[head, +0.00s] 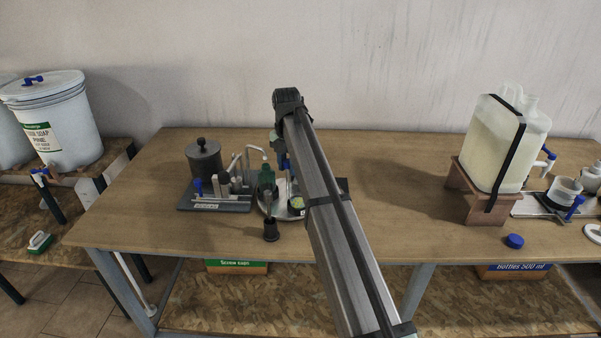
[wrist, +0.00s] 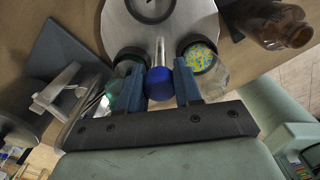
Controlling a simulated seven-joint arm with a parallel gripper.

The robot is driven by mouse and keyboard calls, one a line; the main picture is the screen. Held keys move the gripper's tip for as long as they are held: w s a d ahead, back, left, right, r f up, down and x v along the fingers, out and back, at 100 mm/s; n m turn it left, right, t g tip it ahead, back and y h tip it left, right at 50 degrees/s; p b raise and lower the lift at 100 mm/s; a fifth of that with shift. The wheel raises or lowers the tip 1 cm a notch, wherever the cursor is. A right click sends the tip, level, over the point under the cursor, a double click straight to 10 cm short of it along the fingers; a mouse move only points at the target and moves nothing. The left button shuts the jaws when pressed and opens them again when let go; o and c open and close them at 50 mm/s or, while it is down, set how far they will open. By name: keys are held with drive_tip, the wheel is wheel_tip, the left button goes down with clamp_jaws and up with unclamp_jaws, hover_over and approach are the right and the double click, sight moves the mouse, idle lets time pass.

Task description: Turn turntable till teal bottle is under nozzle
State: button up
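In the head view the round turntable (head: 279,213) sits mid-bench, partly hidden behind my arm. A dark teal-green bottle (head: 266,178) stands at its left side, close to the bent nozzle (head: 264,151); whether it is directly under the tip I cannot tell. In the wrist view the teal bottle (wrist: 122,97) is partly hidden by my left finger. The turntable's grey disc (wrist: 182,22) lies ahead. My gripper (wrist: 159,80) has its fingers on either side of a blue knob (wrist: 158,85) on an upright post and appears closed on it. A jar with a yellow-green patterned top (wrist: 198,58) stands just right of it.
The filling station's dark base (head: 215,207) with a grey pot (head: 203,158) is left of the turntable. A brown bottle (wrist: 280,22) stands close to the turntable. A large jug (head: 505,150) on a wooden stand is at right. Bench between is clear.

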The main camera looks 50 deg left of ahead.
drive_tip(key=o, duration=0.3)
drive_tip(key=shift+o, duration=0.2)
drive_tip(key=shift+r, duration=3.5)
